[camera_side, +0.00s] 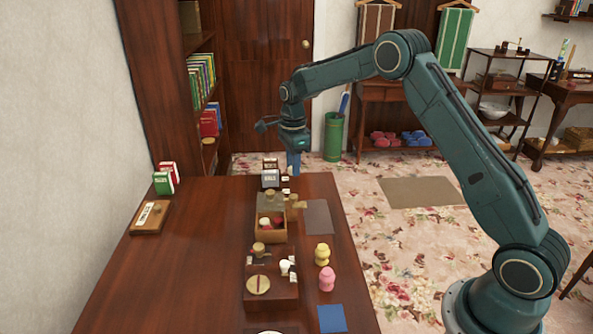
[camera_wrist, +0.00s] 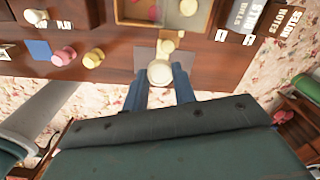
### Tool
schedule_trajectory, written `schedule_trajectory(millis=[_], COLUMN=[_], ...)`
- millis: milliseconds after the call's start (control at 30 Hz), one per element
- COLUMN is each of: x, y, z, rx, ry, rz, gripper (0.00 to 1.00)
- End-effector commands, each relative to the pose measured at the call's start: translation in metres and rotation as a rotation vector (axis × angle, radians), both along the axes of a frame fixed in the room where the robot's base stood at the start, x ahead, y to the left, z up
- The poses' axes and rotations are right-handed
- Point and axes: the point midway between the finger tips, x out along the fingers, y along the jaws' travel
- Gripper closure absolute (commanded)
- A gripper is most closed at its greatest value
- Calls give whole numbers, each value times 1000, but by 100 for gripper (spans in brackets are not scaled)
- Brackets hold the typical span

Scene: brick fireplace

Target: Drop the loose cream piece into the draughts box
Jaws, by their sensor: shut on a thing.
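My gripper (camera_side: 293,163) is over the far end of the table in the side view, fingers pointing down. In the wrist view its two blue fingers (camera_wrist: 158,88) are closed on a rounded cream piece (camera_wrist: 159,72). I cannot make out that piece in the side view. The draughts box (camera_side: 270,238) is an open wooden box on the table, nearer the side camera than my gripper. Cream and red pieces lie inside it. The box also shows at the top of the wrist view (camera_wrist: 130,19), apart from the held piece.
A grey mat (camera_side: 319,217) and tan wooden pieces (camera_side: 296,204) lie right of the box. Yellow (camera_side: 322,254) and pink (camera_side: 327,279) pieces and a blue square (camera_side: 332,318) are nearer the camera. Labelled boxes (camera_side: 270,179) stand behind. The table's left side is largely clear.

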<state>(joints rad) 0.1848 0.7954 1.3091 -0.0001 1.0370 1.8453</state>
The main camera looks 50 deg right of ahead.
Motion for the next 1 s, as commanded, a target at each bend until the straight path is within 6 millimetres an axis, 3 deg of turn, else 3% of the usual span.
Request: schedule_trajectory(millis=[100, 300, 667, 1000], x=[10, 18, 19, 19], y=[29, 57, 62, 62], z=[-8, -16, -19, -41], rx=[0, 0, 0, 0], ry=[0, 0, 0, 3], rz=[4, 1, -1, -1], gripper=[94, 94, 94, 94])
